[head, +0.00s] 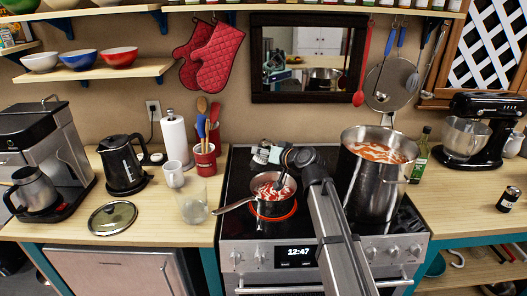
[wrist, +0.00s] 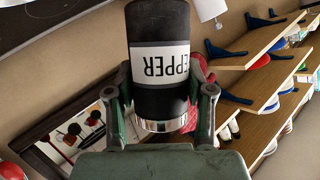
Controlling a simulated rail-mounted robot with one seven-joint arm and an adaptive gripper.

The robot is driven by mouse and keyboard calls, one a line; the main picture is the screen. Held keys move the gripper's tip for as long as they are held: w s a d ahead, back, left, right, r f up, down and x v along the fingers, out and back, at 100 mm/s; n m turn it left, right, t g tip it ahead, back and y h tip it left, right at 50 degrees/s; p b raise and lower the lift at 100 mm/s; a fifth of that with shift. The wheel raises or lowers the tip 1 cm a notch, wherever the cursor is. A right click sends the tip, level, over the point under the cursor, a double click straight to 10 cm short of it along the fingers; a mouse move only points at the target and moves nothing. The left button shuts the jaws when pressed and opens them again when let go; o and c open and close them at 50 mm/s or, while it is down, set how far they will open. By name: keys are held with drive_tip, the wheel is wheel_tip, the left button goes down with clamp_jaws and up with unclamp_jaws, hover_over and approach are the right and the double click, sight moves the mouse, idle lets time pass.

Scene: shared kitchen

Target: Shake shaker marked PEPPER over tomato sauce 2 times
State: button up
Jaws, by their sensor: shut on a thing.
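My gripper (wrist: 163,100) is shut on a dark shaker (wrist: 158,25) with a white label. The label reads "EPPER" upside down in the wrist view, its first letter out of sight. In the head view my gripper (head: 272,154) is above the back edge of a small saucepan (head: 255,203), and the shaker there is small and hard to make out. The saucepan holds red sauce (head: 268,188) with pale streaks and sits on a glowing burner. The shaker's exact tilt is unclear.
A tall steel pot (head: 370,190) with orange-red contents stands right of my arm on the stove (head: 245,165). A glass (head: 192,207) and a lid (head: 112,217) are on the left counter. A small dark shaker-like item (head: 509,198) lies on the right counter.

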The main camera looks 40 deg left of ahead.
drive_tip(key=shift+w+d+f+m+g+y+p, duration=0.1)
drive_tip(key=shift+m+g+y+p, duration=0.35)
drive_tip(key=shift+m, duration=0.5)
drive_tip(key=shift+w+m+g+y+p, duration=0.1)
drive_tip(key=shift+m+g+y+p, duration=0.15)
drive_tip(key=shift+m+y+p, duration=0.5)
drive_tip(key=shift+f+m, duration=0.2)
drive_tip(key=shift+m, duration=0.6)
drive_tip(key=shift+f+m+g+b, duration=0.25)
drive_tip(key=shift+m+b, duration=0.35)
drive_tip(key=shift+b, duration=0.3)
drive_tip(key=m+y+b, duration=0.1)
drive_tip(key=m+b, duration=0.1)
drive_tip(key=m+y+b, duration=0.1)
drive_tip(key=m+b, duration=0.1)
drive_tip(key=b, duration=0.1)
drive_tip(key=shift+w+f+m, duration=0.1)
drive_tip(key=shift+f+m, duration=0.1)
drive_tip(key=shift+m, duration=0.1)
drive_tip(key=m+b, duration=0.1)
drive_tip(key=m+y+b, duration=0.1)
drive_tip(key=m+b, duration=0.1)
drive_tip(key=m+t+y+b, duration=0.1)
drive_tip(key=m+b, duration=0.1)
drive_tip(key=shift+f, duration=0.25)
drive_tip(key=shift+m+t+b, duration=0.45)
drive_tip(key=shift+m+b, duration=0.15)
drive_tip(key=shift+m, duration=0.3)
drive_tip(key=shift+r, duration=0.1)
